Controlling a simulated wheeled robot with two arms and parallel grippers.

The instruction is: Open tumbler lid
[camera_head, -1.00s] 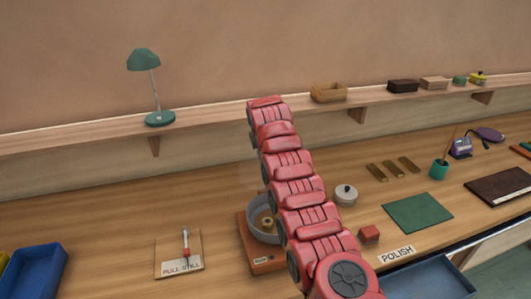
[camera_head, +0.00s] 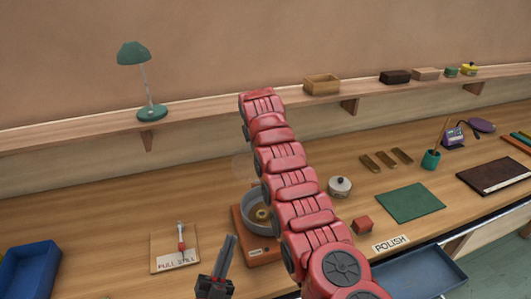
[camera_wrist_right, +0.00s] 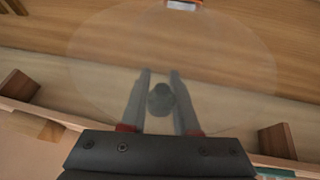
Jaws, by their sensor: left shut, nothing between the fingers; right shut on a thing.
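The tumbler is a grey round bowl (camera_head: 249,205) on an orange-brown base (camera_head: 265,256), with a brass ring-like piece (camera_head: 261,213) inside. My right arm hides its right side. A clear round lid (camera_wrist_right: 225,70) shows in the right wrist view, its grey knob (camera_wrist_right: 161,99) between the fingers of my right gripper (camera_wrist_right: 160,85), which is shut on it. The lid looks held clear of the bowl; in the head view it is only a faint disc (camera_head: 242,166) above it. My left gripper (camera_head: 229,245) is shut and empty, in front and left of the base.
A board with a red-handled tool (camera_head: 181,240) lies left of the tumbler, a blue bin (camera_head: 30,270) further left. Right are a pale knobbed pot (camera_head: 340,187), a red block (camera_head: 362,224) and a green mat (camera_head: 410,203). A shelf with a green lamp (camera_head: 133,54) runs behind.

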